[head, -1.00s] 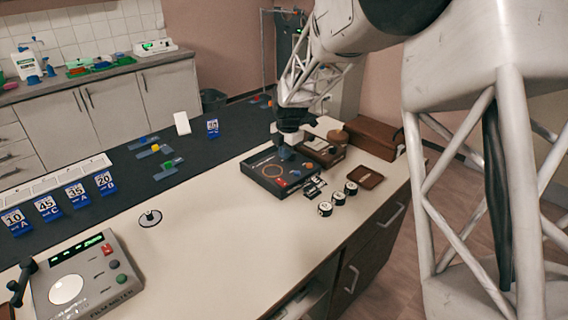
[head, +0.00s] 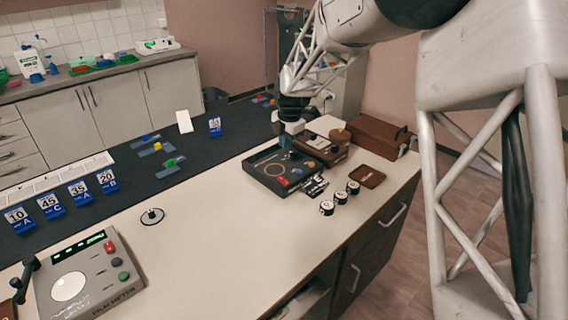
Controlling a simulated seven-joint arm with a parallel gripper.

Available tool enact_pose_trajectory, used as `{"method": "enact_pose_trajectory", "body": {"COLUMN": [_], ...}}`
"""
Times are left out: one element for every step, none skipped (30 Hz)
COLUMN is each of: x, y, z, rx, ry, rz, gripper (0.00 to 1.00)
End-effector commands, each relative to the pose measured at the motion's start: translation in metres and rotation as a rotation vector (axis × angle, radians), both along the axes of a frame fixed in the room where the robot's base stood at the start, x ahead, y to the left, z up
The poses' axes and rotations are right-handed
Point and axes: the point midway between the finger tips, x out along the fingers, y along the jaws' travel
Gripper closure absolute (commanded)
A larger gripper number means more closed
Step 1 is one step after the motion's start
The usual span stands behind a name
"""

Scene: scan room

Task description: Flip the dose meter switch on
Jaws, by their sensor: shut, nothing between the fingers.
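I cannot tell for sure which device is the dose meter. A brown box with a dark knob (head: 324,148) stands at the far end of the counter; its switch is too small to make out. A dark panel (head: 262,173) with an orange ring and red and orange buttons lies just in front of it. My gripper (head: 287,142) is shut and empty, pointing down over the panel's back edge, left of the brown box. Whether its tips touch anything is not clear. A grey film meter (head: 84,278) with a white dial, red switch and green button sits at the near left.
Several black-and-white round pieces (head: 340,198) and a brown tray (head: 367,176) lie right of the panel. A brown case (head: 378,135) stands behind. Numbered blue stands (head: 78,193) line the dark strip. The middle of the white counter (head: 215,225) is mostly clear.

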Motion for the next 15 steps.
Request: {"method": "enact_pose_trajectory", "body": {"x": [0.000,0.000,0.000,0.000,0.000,0.000,0.000,0.000,0.000,0.000,0.000,0.000,0.000,0.001,0.001], "y": [0.000,0.000,0.000,0.000,0.000,0.000,0.000,0.000,0.000,0.000,0.000,0.000,0.001,0.001,0.001], "z": [0.000,0.000,0.000,0.000,0.000,0.000,0.000,0.000,-0.001,-0.002,-0.003,-0.004,-0.006,-0.008,-0.011], "rx": [0.000,0.000,0.000,0.000,0.000,0.000,0.000,-0.001,-0.001,-0.001,-0.001,0.000,-0.001,-0.001,-0.001], "ry": [0.000,0.000,0.000,0.000,0.000,0.000,0.000,0.001,0.001,0.001,0.001,0.001,0.002,0.002,0.002], "rz": [0.000,0.000,0.000,0.000,0.000,0.000,0.000,0.000,0.000,0.000,0.000,0.000,0.000,0.000,0.000], "gripper": [1.00,1.00,1.00,1.00,1.00,1.00,1.00,1.00,1.00,1.00,1.00,1.00,1.00,1.00,1.00]}}
